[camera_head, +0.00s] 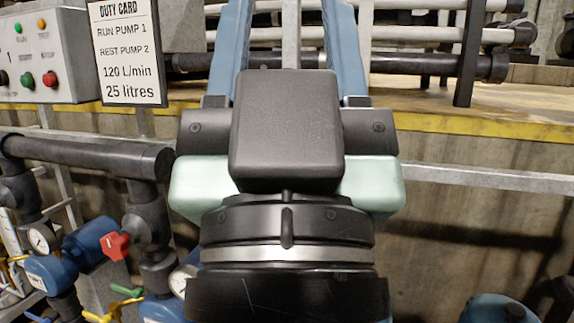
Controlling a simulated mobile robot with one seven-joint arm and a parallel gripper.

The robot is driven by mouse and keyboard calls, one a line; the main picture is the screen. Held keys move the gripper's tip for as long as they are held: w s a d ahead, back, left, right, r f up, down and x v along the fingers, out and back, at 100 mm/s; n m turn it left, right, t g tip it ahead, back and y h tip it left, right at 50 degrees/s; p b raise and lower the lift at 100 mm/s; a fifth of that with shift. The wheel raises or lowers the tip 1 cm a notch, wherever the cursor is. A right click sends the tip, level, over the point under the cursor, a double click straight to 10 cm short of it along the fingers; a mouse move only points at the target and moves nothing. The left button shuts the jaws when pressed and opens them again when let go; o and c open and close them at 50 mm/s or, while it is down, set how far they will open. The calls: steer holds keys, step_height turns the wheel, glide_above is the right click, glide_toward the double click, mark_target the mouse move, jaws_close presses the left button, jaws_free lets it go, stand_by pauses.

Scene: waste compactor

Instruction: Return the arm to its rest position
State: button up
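My gripper (289,12) fills the middle of the head view and points away from the camera, toward the top edge. Its two blue fingers stand well apart, with background pipes and a pale post visible between them. Nothing shows between the visible finger parts. The fingertips are cut off by the top edge. Behind the fingers are my pale green hand body, a black box on top of it and my black wrist with a silver ring. The rest of my arm is out of view.
A control box (40,60) and a duty card (127,50) stand at the upper left. Dark pipework (85,155) with a red valve handle (115,245) and gauges is at the lower left. A concrete wall (480,230) with a yellow edge and grey rail (490,180) lies right.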

step_height(320, 180, up, 19)
steer(key=p, duration=1.7)
steer(key=shift+r, duration=0.15)
